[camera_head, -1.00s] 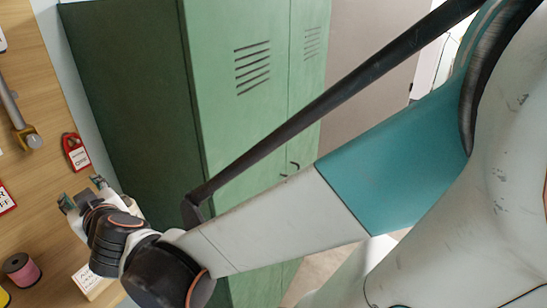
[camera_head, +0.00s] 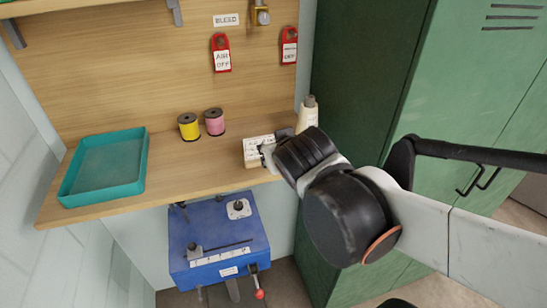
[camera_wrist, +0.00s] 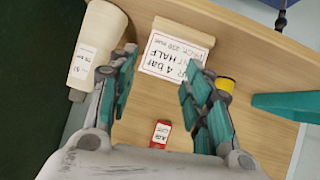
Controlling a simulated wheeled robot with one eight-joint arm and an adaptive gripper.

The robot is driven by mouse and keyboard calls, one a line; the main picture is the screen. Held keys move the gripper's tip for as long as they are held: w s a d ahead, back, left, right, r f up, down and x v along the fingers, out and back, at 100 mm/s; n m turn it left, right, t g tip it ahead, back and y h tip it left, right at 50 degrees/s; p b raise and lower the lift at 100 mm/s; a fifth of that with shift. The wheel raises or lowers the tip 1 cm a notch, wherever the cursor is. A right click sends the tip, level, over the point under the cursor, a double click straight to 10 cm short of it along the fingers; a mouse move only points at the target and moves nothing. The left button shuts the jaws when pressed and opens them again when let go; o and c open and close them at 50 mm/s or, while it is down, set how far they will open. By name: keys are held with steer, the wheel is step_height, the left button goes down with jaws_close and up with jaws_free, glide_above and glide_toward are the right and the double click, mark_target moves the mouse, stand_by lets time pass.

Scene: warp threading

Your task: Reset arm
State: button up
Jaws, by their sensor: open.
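My gripper (camera_head: 270,153) is at the right end of the wooden shelf in the head view, in front of a small cream block with a printed card. In the wrist view my gripper (camera_wrist: 160,75) has its two teal-padded fingers spread wide, with nothing between them. The cream block (camera_wrist: 178,50) lies beyond the fingertips; part of its card reads "4 bar" and "HALF". My gripper partly covers the block (camera_head: 256,146) in the head view. I cannot tell whether a fingertip touches it.
A cream bottle-shaped object (camera_head: 308,116) stands right of my gripper. Yellow (camera_head: 188,127) and pink (camera_head: 214,122) spools and a teal tray (camera_head: 103,168) are on the shelf (camera_head: 185,178). Red tags (camera_head: 221,53) hang behind. A blue box (camera_head: 218,240) is below; green lockers (camera_head: 450,100) stand right.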

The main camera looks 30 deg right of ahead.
steer(key=shift+s+a+f, duration=0.25)
steer(key=shift+f, duration=0.1)
stand_by(0.3)
steer(key=s+a+f+n+g+y+b, duration=0.2)
steer(key=s+a+f+g+y+b, duration=0.1)
steer(key=s+a+f+b, duration=0.3)
step_height(320, 180, down, 3)
steer(key=shift+s+a+r+y+b, duration=0.2)
steer(key=shift+s+a+y+b, duration=0.15)
steer(key=shift+s+a, duration=0.35)
